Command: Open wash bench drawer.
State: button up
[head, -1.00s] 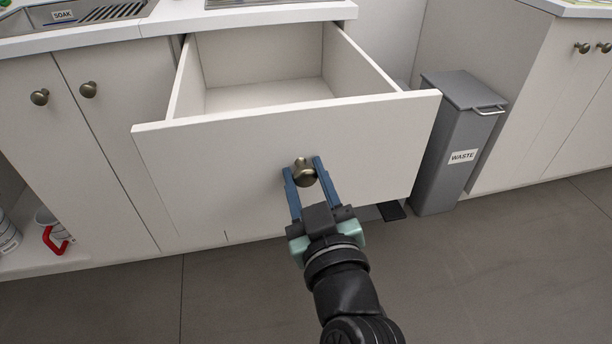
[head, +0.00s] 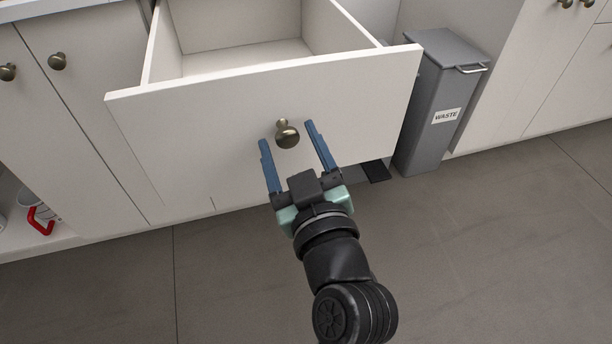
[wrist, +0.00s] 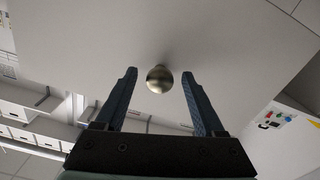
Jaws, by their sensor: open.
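The wash bench drawer (head: 215,135) stands pulled out of the bench, and its empty inside shows in the head view. Its round brass knob (head: 287,134) is in the middle of the drawer front. My gripper (head: 287,133) is open, with its two blue fingers apart on either side of the knob and not touching it. In the wrist view the knob (wrist: 159,79) appears between and just beyond the fingertips of my gripper (wrist: 159,73), with a gap on each side.
A grey waste bin (head: 436,105) stands close to the right of the drawer. Cupboard doors (head: 75,110) with knobs are at the left, above an open shelf with a red-handled item (head: 40,220). The grey floor (head: 480,260) in front is clear.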

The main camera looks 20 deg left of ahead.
jog(key=v, duration=1.1)
jog(key=shift+s+d, duration=0.2)
jog(key=w+d+r+m+t+h, duration=0.1)
jog(key=w+r+m+t, duration=0.1)
jog(key=r, duration=0.5)
jog(key=w+d+r+m+t+h+p, duration=0.1)
jog(key=w+d+r+t+h, duration=0.15)
jog(key=r, duration=0.55)
jog(key=w+r+m+t+h, duration=0.1)
jog(key=w+r+m+t, duration=0.15)
jog(key=r, duration=0.45)
jog(key=s+d+r+m+t+h+p, duration=0.1)
jog(key=r+p, duration=1.2)
jog(key=r, duration=0.4)
jog(key=s+d+r+m+t+h+p, duration=0.1)
jog(key=s+r+m+t+h+p, duration=0.1)
jog(key=r+p, duration=1.1)
jog(key=s+d+r+m+t+h+p, duration=0.1)
jog(key=s+r+t+h+p, duration=0.1)
jog(key=r+p, duration=1.1)
notch_tip(320, 180, up, 10)
jog(key=shift+r, duration=0.2)
jog(key=shift+f+h, duration=0.15)
jog(key=shift+h, duration=0.1)
